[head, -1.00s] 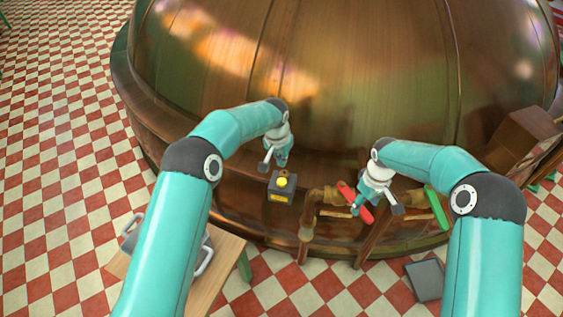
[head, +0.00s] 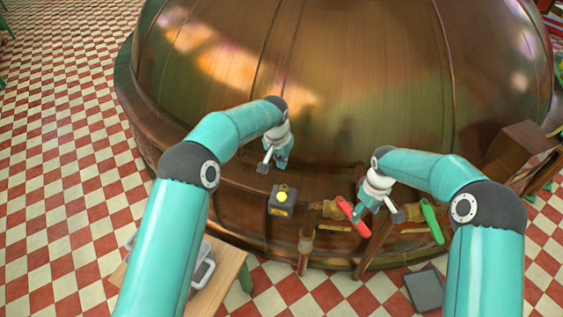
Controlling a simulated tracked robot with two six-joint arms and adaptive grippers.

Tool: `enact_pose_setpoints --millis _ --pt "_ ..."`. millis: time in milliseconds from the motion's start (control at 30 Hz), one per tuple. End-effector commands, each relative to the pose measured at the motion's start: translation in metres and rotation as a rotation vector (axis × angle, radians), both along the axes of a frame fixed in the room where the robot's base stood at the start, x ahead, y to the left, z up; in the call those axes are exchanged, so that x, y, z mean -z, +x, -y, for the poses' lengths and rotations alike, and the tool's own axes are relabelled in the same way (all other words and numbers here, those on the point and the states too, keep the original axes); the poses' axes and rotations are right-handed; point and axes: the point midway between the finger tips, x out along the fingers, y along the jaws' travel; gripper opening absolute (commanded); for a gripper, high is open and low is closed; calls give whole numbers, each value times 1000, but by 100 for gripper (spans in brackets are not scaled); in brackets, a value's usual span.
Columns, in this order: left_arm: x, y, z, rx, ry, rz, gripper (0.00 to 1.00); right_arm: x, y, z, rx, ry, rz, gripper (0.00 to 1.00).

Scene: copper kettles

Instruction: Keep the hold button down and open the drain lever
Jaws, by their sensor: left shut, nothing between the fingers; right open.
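The hold button (head: 283,196) is a yellow knob on a dark box at the front of the copper kettle. My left gripper (head: 273,165) is shut and empty, above and slightly left of the button in the picture, apart from it. A red lever (head: 347,208) sits on a copper pipe to the right. A green lever (head: 432,223) is further right. Their labels are too small to read, so I cannot tell which is the drain lever. My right gripper (head: 379,210) is open, close to the red lever and partly overlapping it; contact is unclear.
The large copper kettle (head: 330,80) fills the back. A wooden table (head: 215,277) with a grey-handled item stands at lower left, partly behind my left arm. A dark grey slab (head: 425,288) lies on the checkered floor at lower right. A brown box (head: 517,145) is at right.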

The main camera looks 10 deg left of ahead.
Motion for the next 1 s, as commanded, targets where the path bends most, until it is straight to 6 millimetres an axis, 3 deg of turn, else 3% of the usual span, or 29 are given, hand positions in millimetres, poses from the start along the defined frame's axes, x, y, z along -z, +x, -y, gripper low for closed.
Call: enact_pose_setpoints --millis 367,1000 --pt "-3 0 0 0 0 0 0 -6 0 0 0 0 0 62" --pt "-35 0 0 0 0 0 0 -70 0 0 0 0 2 62"
